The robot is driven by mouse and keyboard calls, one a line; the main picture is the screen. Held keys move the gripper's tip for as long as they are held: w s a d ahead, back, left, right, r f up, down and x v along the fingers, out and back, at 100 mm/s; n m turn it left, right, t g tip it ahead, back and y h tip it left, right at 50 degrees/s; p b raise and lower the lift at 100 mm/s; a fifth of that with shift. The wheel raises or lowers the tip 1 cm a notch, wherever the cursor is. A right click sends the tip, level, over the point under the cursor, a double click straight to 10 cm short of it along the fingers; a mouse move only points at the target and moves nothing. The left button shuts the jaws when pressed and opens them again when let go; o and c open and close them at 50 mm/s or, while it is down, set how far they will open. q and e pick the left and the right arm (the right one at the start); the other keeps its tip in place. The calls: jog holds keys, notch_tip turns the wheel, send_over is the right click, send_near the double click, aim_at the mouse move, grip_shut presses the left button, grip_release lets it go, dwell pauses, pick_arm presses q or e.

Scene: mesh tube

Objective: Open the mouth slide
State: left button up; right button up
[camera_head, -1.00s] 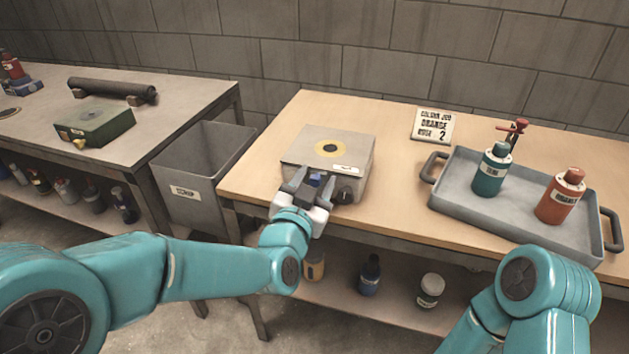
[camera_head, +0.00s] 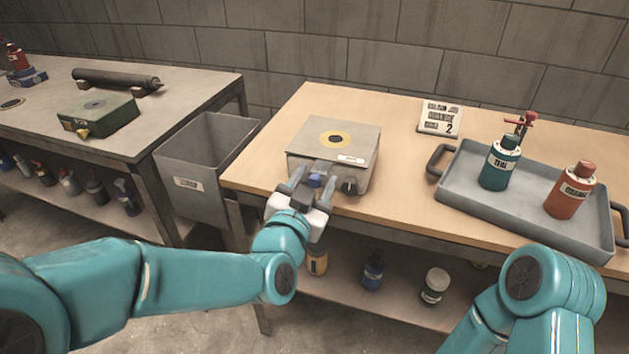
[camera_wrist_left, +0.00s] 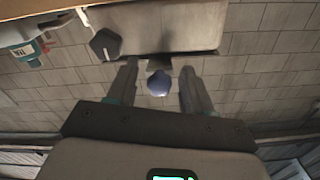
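A grey box (camera_head: 358,140) stands near the left front edge of the wooden bench. My left gripper (camera_head: 314,175) is open in front of the box, one finger on each side of the knob, with gaps between fingers and knob in the left wrist view. My right gripper is out of view.
A dark dial (camera_head: 349,186) sits right of the knob. A grey tray (camera_head: 480,206) with a teal bottle (camera_head: 499,163) and an orange bottle (camera_head: 570,190) stands to the right. A sign (camera_head: 440,117) stands behind. A grey bin (camera_head: 195,165) hangs left of the bench.

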pick_arm(q)
jog(key=b+v, duration=0.6)
jog(key=v, duration=1)
jog(key=shift+b, duration=0.35)
jog(key=shift+s, duration=0.15)
